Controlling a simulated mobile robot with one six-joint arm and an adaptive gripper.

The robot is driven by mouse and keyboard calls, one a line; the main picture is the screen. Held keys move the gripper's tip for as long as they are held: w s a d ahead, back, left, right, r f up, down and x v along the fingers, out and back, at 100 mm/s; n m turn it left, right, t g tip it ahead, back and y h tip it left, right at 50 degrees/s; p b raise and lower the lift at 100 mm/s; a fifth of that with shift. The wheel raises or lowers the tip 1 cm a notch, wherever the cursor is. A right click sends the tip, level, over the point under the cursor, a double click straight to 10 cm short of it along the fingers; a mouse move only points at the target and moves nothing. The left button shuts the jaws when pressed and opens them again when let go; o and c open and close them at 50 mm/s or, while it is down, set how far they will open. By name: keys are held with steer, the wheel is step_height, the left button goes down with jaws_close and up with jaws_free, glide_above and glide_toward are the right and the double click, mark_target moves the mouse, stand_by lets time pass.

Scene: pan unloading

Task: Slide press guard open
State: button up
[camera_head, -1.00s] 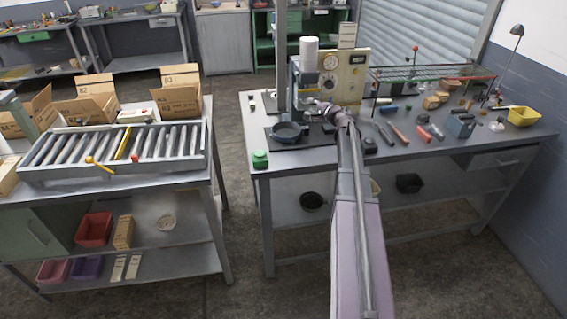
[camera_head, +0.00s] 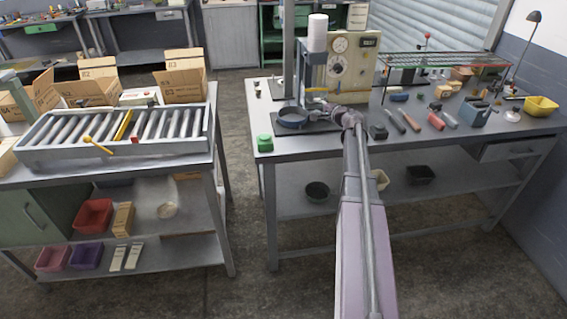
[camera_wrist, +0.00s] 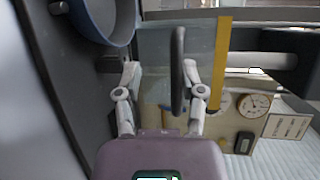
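The press (camera_head: 315,72) stands on the bench with a cream panel of gauges. In the wrist view its guard is a clear pane (camera_wrist: 155,55) with a yellow strip (camera_wrist: 220,62) along one edge. A dark bar handle (camera_wrist: 178,72) stands out in front of the pane. My gripper (camera_wrist: 160,72) has its fingers apart, with the handle between them, close to the right finger. I see no clear grip on it. In the head view my gripper (camera_head: 325,108) is at the press front, small and partly hidden by my wrist.
Hand tools (camera_head: 410,120) lie on the bench to the right. A roller rack (camera_head: 115,132) is on the left table.

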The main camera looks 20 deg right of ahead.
steer(key=p+v, duration=0.3)
steer(key=v, duration=1.1)
steer(key=s+a+f+n+g+y, duration=0.1)
steer(key=a+f+n+g, duration=0.3)
steer(key=a, duration=0.7)
steer(key=s+a+f+n+g+y, duration=0.1)
steer(key=a+f+n+g, duration=0.3)
steer(key=a, duration=0.8)
steer(key=shift+s+a+f+n+y+p, duration=0.15)
steer(key=shift+s+a+n+y+p, duration=0.2)
steer(key=shift+n+y, duration=0.2)
steer(key=shift+d, duration=0.1)
steer(key=w+d+r+m+t+h, duration=0.1)
steer(key=d+r+m+t, duration=0.3)
steer(key=d, duration=0.7)
steer(key=w+d+r+m+t+h, duration=0.1)
steer(key=d+r+m+t, duration=0.3)
steer(key=d, duration=0.8)
steer(key=shift+w+d+r+m+h, duration=0.3)
steer(key=shift+w+r+m+h, duration=0.1)
steer(key=shift+r+m+h, duration=0.25)
steer(key=b+x, duration=0.2)
steer(key=x, duration=1.2)
steer(key=shift+a, duration=0.15)
